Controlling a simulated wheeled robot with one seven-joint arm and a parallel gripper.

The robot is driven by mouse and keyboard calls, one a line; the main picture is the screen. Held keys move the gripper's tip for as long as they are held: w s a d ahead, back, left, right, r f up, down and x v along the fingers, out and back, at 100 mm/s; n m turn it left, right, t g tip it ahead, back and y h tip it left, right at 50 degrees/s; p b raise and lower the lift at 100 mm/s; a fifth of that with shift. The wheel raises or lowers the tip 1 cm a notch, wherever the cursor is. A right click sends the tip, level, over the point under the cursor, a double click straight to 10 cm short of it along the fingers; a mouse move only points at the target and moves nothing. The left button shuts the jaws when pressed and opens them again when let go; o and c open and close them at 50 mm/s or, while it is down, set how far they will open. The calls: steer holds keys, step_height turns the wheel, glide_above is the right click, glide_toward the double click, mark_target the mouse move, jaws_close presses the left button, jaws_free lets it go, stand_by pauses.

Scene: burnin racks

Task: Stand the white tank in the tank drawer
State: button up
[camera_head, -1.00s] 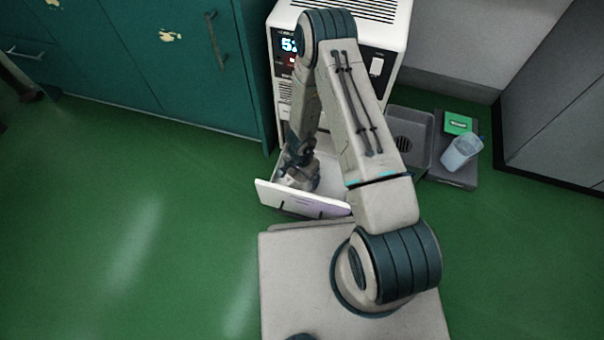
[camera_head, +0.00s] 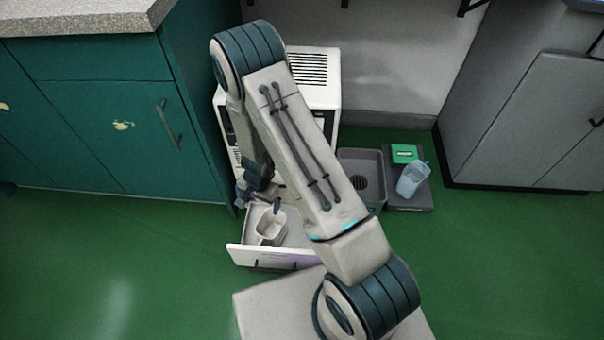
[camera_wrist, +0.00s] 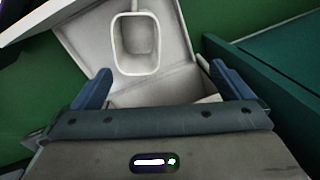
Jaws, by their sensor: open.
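The white tank (camera_head: 268,229) stands upright, open top up, inside the pulled-out tank drawer (camera_head: 272,258) at the foot of the white machine. In the wrist view the tank (camera_wrist: 119,47) shows as an open rounded box near the drawer's front end, with floor of the drawer (camera_wrist: 88,35) bare beside it. My gripper (camera_head: 262,204) is above the rear part of the drawer, behind the tank and apart from it. In the wrist view my gripper (camera_wrist: 162,88) has its two blue fingers wide apart with nothing between them.
The white machine (camera_head: 318,92) stands behind my arm, with teal cabinets (camera_head: 110,120) close on its left. A grey basin (camera_head: 362,165) and a mat with a clear jug (camera_head: 412,180) and green box (camera_head: 404,154) lie to the right. Green floor is free at left.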

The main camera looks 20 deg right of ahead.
step_height(320, 180, up, 23)
steer(key=s+d+n+y, duration=0.1)
steer(key=s+n+y, duration=0.1)
steer(key=s+n, duration=0.15)
steer(key=s+d+r+n+h, duration=0.3)
steer(key=s+d+r+n, duration=0.1)
steer(key=s+d+r, duration=0.6)
steer(key=s+r, duration=0.2)
steer(key=s, duration=0.1)
steer(key=shift+s+r+t, duration=0.3)
steer(key=shift+s+r, duration=0.1)
steer(key=shift+n, duration=0.25)
